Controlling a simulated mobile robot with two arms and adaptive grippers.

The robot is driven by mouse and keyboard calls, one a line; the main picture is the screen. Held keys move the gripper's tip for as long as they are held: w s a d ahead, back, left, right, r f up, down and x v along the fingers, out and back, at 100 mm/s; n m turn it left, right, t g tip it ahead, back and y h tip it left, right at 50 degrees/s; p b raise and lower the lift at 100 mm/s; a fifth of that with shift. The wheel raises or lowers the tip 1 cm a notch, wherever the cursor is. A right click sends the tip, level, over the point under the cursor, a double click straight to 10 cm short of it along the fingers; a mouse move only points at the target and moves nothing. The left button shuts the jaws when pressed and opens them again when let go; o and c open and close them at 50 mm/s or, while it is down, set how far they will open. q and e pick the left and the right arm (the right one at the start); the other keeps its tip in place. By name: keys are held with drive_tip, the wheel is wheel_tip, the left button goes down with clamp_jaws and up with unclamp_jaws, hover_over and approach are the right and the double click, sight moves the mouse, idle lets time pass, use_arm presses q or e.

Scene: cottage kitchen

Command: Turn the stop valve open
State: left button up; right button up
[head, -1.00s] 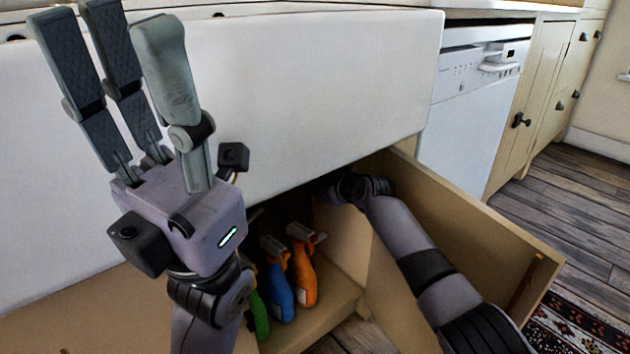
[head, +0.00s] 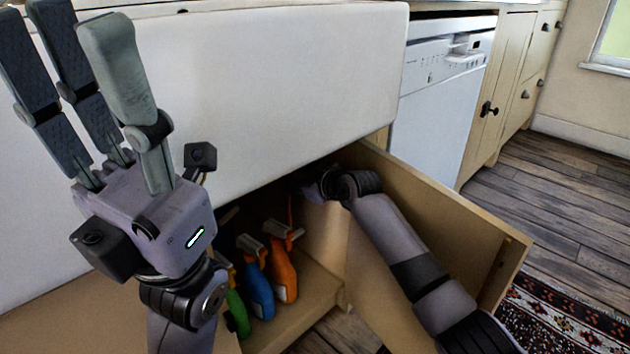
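The stop valve is not visible; the space under the white sink (head: 270,95) is dark and partly covered. My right arm reaches from the lower right into the open cabinet below the sink. My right gripper (head: 312,190) is just inside, below the sink's lower edge, in shadow. Only its rear part shows; its fingers and anything they touch are hidden. My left gripper (head: 75,30) is raised in front of the sink at the left, fingers pointing up, spread and empty. Its fingertips are near or beyond the top edge of the picture.
An orange (head: 283,275), a blue (head: 258,288) and a green spray bottle (head: 236,314) stand on the cabinet floor, left of my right arm. The open cabinet door (head: 455,215) is right of that arm. A white dishwasher (head: 435,120) stands beyond it.

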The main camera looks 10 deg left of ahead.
drive_tip(key=v, duration=0.8)
drive_tip(key=shift+s+d, duration=0.15)
drive_tip(key=shift+d, duration=0.1)
drive_tip(key=shift+r, duration=0.15)
